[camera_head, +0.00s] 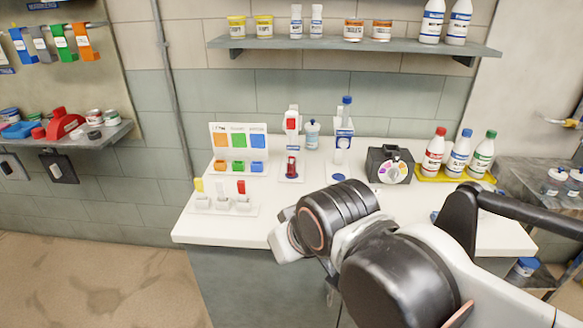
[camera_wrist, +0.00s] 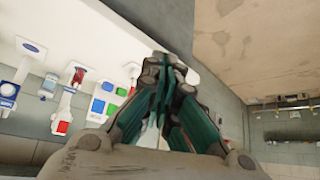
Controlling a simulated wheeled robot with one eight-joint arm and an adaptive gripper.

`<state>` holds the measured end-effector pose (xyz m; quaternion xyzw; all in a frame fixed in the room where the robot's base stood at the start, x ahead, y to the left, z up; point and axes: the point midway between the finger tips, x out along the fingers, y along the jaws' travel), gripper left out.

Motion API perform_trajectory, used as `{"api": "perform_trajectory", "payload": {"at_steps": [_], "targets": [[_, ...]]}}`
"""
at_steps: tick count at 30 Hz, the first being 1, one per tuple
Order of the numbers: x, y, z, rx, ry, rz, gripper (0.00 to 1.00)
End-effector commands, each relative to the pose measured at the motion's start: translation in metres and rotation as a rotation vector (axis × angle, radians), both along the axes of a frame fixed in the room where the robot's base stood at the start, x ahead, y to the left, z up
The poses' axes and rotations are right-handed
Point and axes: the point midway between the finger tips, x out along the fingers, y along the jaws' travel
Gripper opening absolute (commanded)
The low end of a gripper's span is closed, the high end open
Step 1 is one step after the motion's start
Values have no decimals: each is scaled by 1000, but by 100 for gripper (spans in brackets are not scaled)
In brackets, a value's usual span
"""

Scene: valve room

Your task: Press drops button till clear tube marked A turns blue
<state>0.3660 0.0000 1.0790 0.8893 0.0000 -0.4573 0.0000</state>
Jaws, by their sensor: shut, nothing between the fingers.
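My gripper (camera_wrist: 162,78) is shut and empty in the wrist view, with its fingertips beside the white counter's edge. In the head view the arm hides it. A dispenser with a blue cap (camera_head: 344,125) stands upright at the back of the counter, with a blue disc (camera_head: 338,177) before it. A dispenser with a red front (camera_head: 292,125) stands left of it, with a small red piece (camera_head: 292,167) in front. No drops button label or mark A is readable, so I cannot tell which parts these are. My gripper touches none of them.
A colour board (camera_head: 239,138) has orange, green and blue blocks before it. Small holders (camera_head: 221,203) with yellow, white and red tops stand front left. A black dial box (camera_head: 391,164) and capped bottles (camera_head: 457,152) stand right. The counter's front middle (camera_head: 275,205) is clear.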

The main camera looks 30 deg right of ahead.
Motion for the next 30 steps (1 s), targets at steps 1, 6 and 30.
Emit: {"api": "perform_trajectory", "payload": {"at_steps": [1, 6, 30], "targets": [[0, 0, 0, 0, 0, 0, 0], [0, 0, 0, 0, 0, 0, 0], [69, 26, 56, 326, -43, -172, 0]]}}
